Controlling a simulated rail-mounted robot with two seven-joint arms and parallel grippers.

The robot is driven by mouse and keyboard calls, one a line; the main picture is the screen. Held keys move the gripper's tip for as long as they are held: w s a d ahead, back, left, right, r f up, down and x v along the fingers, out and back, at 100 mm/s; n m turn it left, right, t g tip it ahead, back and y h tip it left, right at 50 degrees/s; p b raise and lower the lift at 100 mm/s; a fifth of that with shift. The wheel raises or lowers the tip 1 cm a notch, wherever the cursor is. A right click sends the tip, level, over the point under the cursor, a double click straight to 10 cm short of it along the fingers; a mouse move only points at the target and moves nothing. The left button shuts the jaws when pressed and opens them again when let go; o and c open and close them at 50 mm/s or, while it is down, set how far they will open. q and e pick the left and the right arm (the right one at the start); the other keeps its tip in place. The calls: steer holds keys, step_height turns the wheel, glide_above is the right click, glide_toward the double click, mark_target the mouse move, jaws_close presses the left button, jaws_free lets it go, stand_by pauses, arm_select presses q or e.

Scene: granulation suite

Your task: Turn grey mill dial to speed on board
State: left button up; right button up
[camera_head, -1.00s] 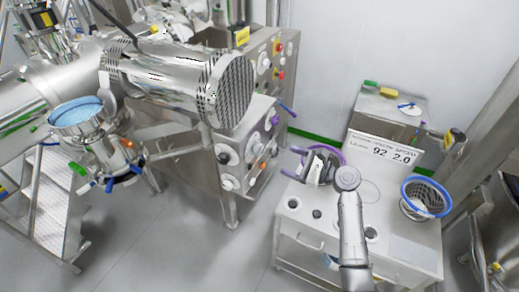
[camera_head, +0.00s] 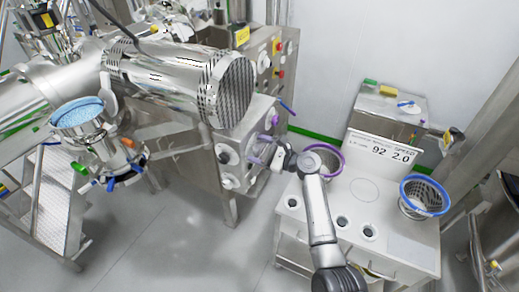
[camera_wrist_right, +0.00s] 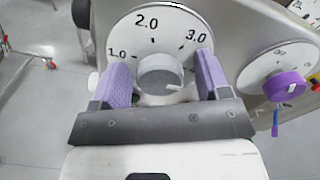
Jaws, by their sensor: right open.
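The grey mill dial (camera_wrist_right: 160,72) is a round knob on a white plate marked 1.0, 2.0 and 3.0. A small white mark on its face points to the lower right, away from the 2.0. My right gripper (camera_wrist_right: 161,66) is open, with one purple finger on each side of the knob; I cannot tell whether they touch it. In the head view my right gripper (camera_head: 266,158) is at the mill's control panel, and the arm hides part of it. The board (camera_head: 385,150) on the bench reads 92 and 2.0. My left gripper is not in view.
A second dial with a purple knob (camera_wrist_right: 286,86) sits close to the right in the wrist view. The white bench (camera_head: 400,222) holds a purple-rimmed sieve (camera_head: 334,148) and a blue-rimmed sieve (camera_head: 425,185). Floor is clear left of the bench.

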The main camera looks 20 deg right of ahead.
steer(key=shift+c, duration=0.3)
steer(key=c, duration=0.9)
steer(key=shift+f+n+b, duration=0.25)
steer(key=shift+n+b, duration=1.3)
steer(key=shift+n, duration=0.05)
steer(key=n+b, duration=0.3)
steer(key=shift+n, duration=0.3)
steer(key=n+b, duration=1)
steer(key=shift+n, duration=0.4)
steer(key=n+b, duration=0.3)
steer(key=n, duration=0.1)
steer(key=shift+r+b, duration=0.1)
steer(key=shift+b, duration=0.25)
steer(key=shift+r+n+b, duration=0.1)
steer(key=shift+n+b, duration=0.6)
steer(key=shift+n, duration=0.3)
